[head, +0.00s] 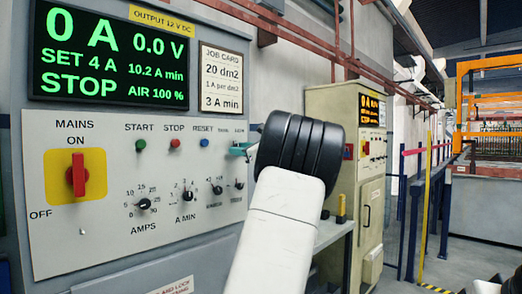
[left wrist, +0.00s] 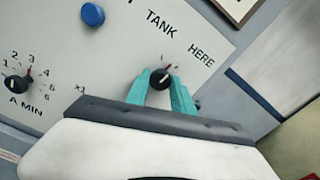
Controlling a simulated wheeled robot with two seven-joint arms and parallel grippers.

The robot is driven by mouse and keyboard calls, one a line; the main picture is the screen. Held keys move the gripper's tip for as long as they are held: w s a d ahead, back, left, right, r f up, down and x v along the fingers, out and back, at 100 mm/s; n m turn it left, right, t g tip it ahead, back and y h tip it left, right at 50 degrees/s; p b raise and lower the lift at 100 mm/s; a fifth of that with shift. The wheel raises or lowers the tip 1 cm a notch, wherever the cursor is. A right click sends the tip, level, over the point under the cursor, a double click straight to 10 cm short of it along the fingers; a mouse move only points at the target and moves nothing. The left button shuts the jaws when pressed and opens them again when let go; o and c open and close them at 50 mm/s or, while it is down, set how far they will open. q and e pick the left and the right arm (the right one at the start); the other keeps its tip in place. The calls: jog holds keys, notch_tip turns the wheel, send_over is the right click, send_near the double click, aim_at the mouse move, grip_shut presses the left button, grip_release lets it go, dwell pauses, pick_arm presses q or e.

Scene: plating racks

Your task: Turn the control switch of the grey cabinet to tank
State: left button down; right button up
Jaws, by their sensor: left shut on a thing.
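The grey cabinet's panel (head: 100,235) is at the left of the head view. Its control switch (left wrist: 160,79) is a small black knob, seen in the left wrist view below the printed words TANK and HERE. The mark on the knob points up and a little right there, between the directions of the two words. My left gripper (left wrist: 161,83) has its teal fingers shut on the knob, one on each side.
A red MAINS switch (head: 76,176) on a yellow plate, push buttons and small dials share the panel. A display (head: 112,55) and a job card (head: 221,79) are above. A beige cabinet (head: 345,110) stands behind my wrist.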

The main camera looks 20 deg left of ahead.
pick_arm(q)
jog(key=shift+n, duration=3.8)
jog(key=c, duration=1.1)
grip_release()
